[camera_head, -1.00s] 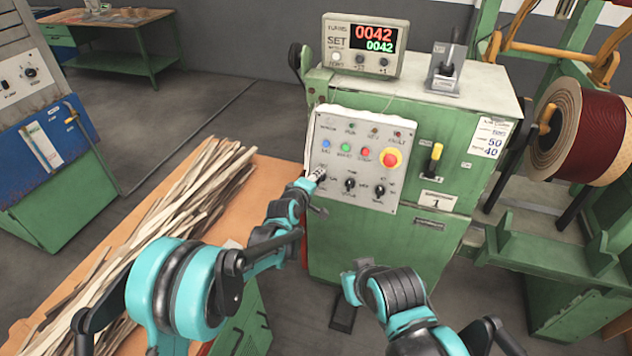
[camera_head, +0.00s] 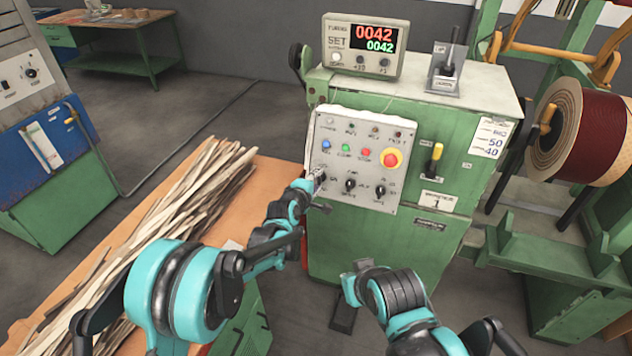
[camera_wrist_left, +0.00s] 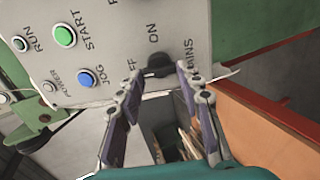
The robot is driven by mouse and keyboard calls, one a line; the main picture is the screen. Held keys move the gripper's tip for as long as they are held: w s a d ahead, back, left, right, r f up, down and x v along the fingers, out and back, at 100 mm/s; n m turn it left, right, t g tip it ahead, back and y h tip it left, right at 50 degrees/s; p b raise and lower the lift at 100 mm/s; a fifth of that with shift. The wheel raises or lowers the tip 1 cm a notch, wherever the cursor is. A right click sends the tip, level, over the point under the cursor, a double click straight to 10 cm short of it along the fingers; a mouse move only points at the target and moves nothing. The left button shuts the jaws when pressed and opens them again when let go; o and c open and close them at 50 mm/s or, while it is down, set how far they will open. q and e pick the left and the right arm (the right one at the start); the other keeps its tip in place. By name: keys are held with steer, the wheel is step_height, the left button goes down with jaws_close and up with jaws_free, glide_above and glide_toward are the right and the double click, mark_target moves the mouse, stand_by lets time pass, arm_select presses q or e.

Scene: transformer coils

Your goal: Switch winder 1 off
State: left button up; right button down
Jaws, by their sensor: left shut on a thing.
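Winder 1 is a green cabinet (camera_head: 345,235) with a grey control panel (camera_head: 335,203) and a plate marked 1 (camera_head: 437,202). In the left wrist view the dark mains knob (camera_wrist_left: 160,65) sits by the labels OFF, ON and MAINS. My left gripper (camera_head: 317,178) is at the panel's lower left corner. In the left wrist view its fingers (camera_wrist_left: 164,82) are on either side of the knob, shut on it. The knob's exact pointing is hard to tell. The turns display (camera_head: 375,40) is lit with 0042. My right gripper (camera_head: 355,275) is low in front of the cabinet, its jaws unclear.
An orange bench (camera_head: 265,170) with a pile of thin strips (camera_head: 165,230) lies under my left arm. More rotary knobs (camera_head: 351,186) and a red emergency button (camera_head: 391,159) are right of my gripper. A wire spool (camera_head: 600,130) stands at right.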

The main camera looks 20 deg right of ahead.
arm_select(q)
steer(key=o, duration=1.2)
steer(key=shift+c, duration=0.2)
steer(key=v, duration=1.2)
steer(key=shift+a, duration=0.1)
steer(key=s+a+r+m+y, duration=0.25)
steer(key=s+a, duration=0.25)
steer(key=a, duration=0.5)
steer(key=s+a+f+m+g+y, duration=0.1)
steer(key=s+a+m, duration=0.3)
steer(key=s+a, duration=0.6)
steer(key=s+a+f+m+g+y, duration=0.2)
steer(key=s+a+m+g+y, duration=0.1)
steer(key=s+a, duration=0.8)
steer(key=shift+s+m+y, duration=0.5)
steer(key=shift+m+y, duration=0.15)
steer(key=shift+m, duration=0.2)
